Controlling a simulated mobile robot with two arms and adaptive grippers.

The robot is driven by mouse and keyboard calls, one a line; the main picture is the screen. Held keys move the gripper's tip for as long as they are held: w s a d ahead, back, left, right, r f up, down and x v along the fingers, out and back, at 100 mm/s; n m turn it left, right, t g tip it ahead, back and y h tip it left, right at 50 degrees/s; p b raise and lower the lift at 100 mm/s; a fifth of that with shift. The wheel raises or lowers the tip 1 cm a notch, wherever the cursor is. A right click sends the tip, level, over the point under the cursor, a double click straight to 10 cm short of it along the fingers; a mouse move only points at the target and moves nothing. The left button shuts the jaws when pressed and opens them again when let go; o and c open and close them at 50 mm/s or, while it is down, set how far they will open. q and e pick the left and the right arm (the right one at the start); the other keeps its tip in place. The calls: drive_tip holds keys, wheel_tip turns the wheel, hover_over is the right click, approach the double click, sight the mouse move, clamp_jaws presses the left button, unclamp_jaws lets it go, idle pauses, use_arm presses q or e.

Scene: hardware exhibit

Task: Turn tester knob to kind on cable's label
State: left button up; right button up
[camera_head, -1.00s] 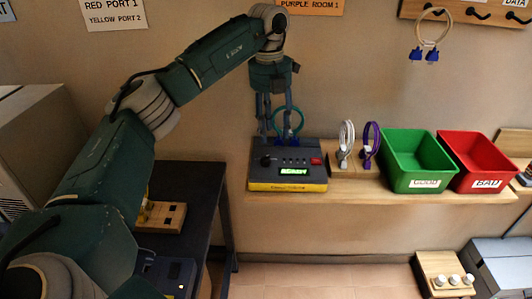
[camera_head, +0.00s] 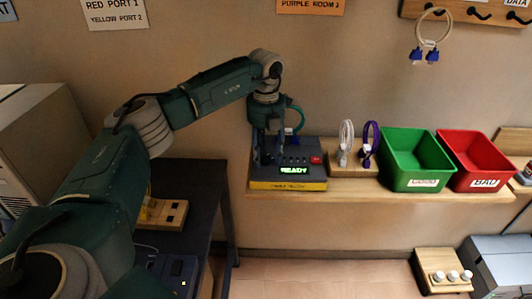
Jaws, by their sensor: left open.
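The tester (camera_head: 315,172), a dark grey box with a yellow front edge, stands on the wooden shelf. Its green display (camera_head: 294,170) reads READY. A red button (camera_head: 316,160) is at its right. The tester's black knob, at its left, is mostly hidden by my left gripper (camera_head: 265,154). That gripper points down over the tester's left side with its fingers apart; I cannot tell whether they touch the knob. My right gripper is out of view.
White (camera_head: 346,140) and purple (camera_head: 371,140) cables stand on a wooden block right of the tester. A green GOOD bin (camera_head: 424,184) and red BAD bin (camera_head: 461,183) stand further right. Another cable (camera_head: 417,44) hangs above. A dark table (camera_head: 205,185) is at lower left.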

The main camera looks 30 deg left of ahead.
use_arm(q)
clamp_jaws()
idle(0.3)
drive_tip(key=n+p, duration=0.1)
drive_tip(key=n, duration=0.3)
drive_tip(key=shift+r+n+p, duration=0.1)
drive_tip(key=shift+n+p, duration=0.2)
drive_tip(key=shift+n, duration=0.1)
drive_tip(key=n+p, duration=0.1)
drive_tip(key=n, duration=0.4)
drive_tip(key=shift+p, duration=0.3)
drive_tip(key=n+p, duration=0.1)
drive_tip(key=n, duration=0.4)
drive_tip(key=shift+n+p, duration=0.95)
drive_tip(key=shift+n, duration=1.55)
